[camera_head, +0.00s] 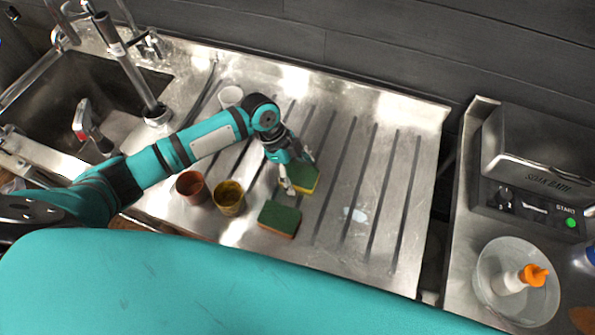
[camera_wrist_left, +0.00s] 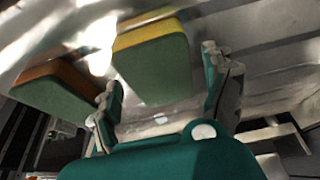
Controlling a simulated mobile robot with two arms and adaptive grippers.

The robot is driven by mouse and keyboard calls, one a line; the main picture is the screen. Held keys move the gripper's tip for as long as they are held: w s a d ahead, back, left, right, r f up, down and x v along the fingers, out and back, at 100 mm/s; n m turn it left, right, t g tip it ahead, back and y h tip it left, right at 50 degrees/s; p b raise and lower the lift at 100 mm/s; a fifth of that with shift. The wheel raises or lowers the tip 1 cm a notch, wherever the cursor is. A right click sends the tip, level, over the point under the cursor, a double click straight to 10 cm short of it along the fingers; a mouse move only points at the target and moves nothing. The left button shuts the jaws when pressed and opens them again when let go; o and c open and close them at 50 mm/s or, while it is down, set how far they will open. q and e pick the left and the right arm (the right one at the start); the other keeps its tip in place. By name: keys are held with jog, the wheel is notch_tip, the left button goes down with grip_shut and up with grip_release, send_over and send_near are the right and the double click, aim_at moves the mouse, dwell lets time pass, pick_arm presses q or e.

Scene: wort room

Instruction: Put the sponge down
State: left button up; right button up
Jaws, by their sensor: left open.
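A green and yellow sponge (camera_head: 305,178) lies on the steel drainboard (camera_head: 345,235), right at my left gripper (camera_head: 298,174). The gripper is open, with one finger on either side of the sponge's near part. In the left wrist view this sponge (camera_wrist_left: 155,68) shows ahead of and between the spread fingers (camera_wrist_left: 163,92), with gaps on both sides. A second green sponge (camera_head: 280,217) with an orange-brown underside lies apart from it, nearer the front. It also shows at the left of the wrist view (camera_wrist_left: 55,88). My right gripper is not in view.
A reddish cup (camera_head: 191,187) and a yellowish cup (camera_head: 229,198) stand left of the sponges. A white cup (camera_head: 230,96) stands behind the arm. The ribbed board's right side is clear except for a small wet-looking patch (camera_head: 354,214).

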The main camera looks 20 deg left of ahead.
pick_arm(q)
jog(key=b+v, duration=0.2)
jog(key=v, duration=0.9)
jog(key=shift+a+r, duration=0.2)
jog(key=shift+r, duration=0.1)
